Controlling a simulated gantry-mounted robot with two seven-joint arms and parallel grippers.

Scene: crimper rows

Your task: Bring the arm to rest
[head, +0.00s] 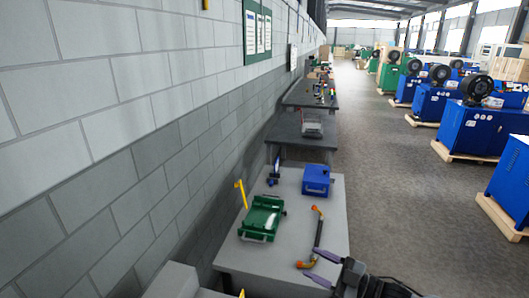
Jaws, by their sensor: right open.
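My right gripper (311,262) comes in at the bottom, right of the middle, over the front right part of the near grey table (232,257). Its two purple-grey fingers are spread apart and point left. A long tool (318,235) with a dark shaft and orange ends lies on the table, its near end by the fingertips. I cannot tell whether the fingers touch it. Nothing is seen held in the fingers. My left gripper is not in view.
A green case (262,217), a blue box (317,180) and an upright yellow piece (241,194) stand on the near table. A block wall (110,150) runs along the left. More tables continue behind. Blue machines (469,128) stand on pallets across the open floor (390,190).

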